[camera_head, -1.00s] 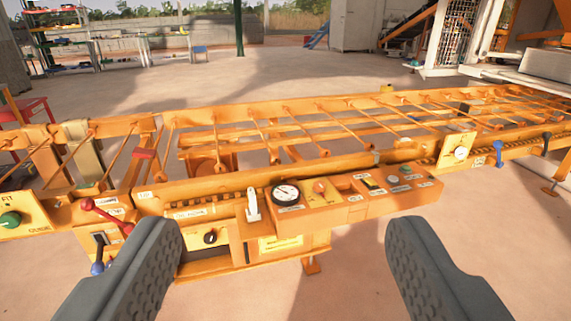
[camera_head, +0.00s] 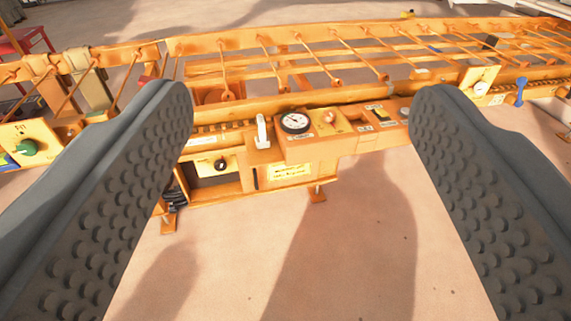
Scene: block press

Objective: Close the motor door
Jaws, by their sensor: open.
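The orange press machine (camera_head: 330,152) runs across the upper half of the view. On its front, left of centre, is a boxy housing with a panel bearing a black knob (camera_head: 221,164). Below that panel is a dark open gap (camera_head: 214,187), and right of it is a front face with a yellow label (camera_head: 290,170). I cannot tell for certain which part is the motor door. My gripper (camera_head: 302,102) is open and empty, its two grey studded fingers wide apart. The left finger hides part of the machine left of the housing.
A round gauge (camera_head: 295,122) and a white lever (camera_head: 263,131) stick out on the machine's front. A green knob (camera_head: 25,147) is at far left, a blue lever (camera_head: 521,91) at far right. Bare floor (camera_head: 300,270) lies in front.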

